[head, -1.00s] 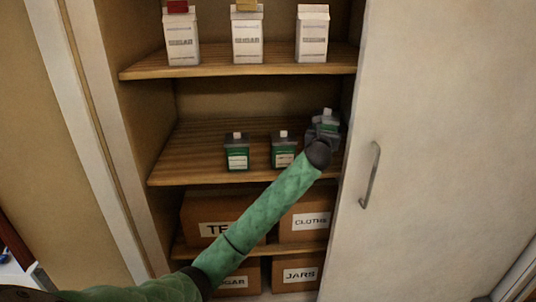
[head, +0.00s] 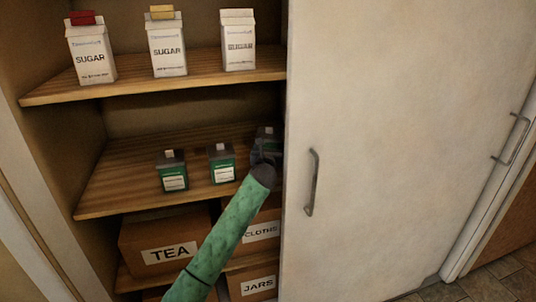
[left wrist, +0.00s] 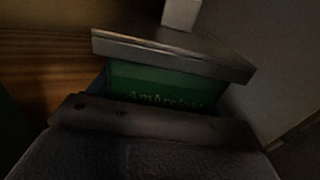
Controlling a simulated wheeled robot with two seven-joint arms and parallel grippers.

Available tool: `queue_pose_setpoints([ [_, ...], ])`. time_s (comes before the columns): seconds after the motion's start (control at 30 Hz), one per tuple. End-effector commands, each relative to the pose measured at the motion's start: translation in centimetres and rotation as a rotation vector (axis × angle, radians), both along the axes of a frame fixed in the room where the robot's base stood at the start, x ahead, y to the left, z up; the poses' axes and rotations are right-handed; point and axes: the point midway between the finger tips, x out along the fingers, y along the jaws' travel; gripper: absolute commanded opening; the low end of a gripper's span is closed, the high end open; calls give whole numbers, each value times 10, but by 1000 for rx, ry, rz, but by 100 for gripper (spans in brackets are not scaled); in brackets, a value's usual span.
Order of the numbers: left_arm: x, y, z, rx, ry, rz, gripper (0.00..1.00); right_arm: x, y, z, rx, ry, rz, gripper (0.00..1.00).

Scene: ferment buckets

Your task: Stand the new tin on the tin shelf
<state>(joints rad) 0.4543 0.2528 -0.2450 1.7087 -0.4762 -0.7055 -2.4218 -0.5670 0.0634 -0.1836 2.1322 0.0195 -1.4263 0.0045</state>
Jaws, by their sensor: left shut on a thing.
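The tin shelf (head: 110,190) is the middle board of an open cupboard. Two green tins with dark lids and white caps, one on the left (head: 173,177) and one at the middle (head: 221,170), stand upright on it near its front edge. My left gripper (head: 265,152) is at the right end of this shelf, shut on the new tin (head: 267,132), to the right of the two standing tins. In the left wrist view the new tin (left wrist: 160,86) shows its green side, grey lid and white cap above the jaws. Its base is hidden, so I cannot tell whether it touches the shelf. My right gripper is not in view.
The white sliding door (head: 400,130) covers the right side, close beside my left gripper. Several sugar cartons stand on the upper shelf (head: 150,85). Boxes labelled TEA (head: 140,235), CLOTHS and JARS are below. The tin shelf is bare at its left.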

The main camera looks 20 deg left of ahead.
Motion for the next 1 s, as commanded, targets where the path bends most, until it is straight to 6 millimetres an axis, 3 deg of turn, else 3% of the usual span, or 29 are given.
queue_pose_setpoints([
  [0.2,0,-1,-27,-3,1,-1,48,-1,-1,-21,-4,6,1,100],
  [0.6,0,-1,-33,0,0,0,48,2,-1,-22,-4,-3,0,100],
  [0.63,0,-1,-33,0,1,0,83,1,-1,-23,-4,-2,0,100],
  [0.7,0,-1,-33,0,1,0,97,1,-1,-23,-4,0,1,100],
  [1.0,0,-1,-32,-1,1,0,99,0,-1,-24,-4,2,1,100],
])
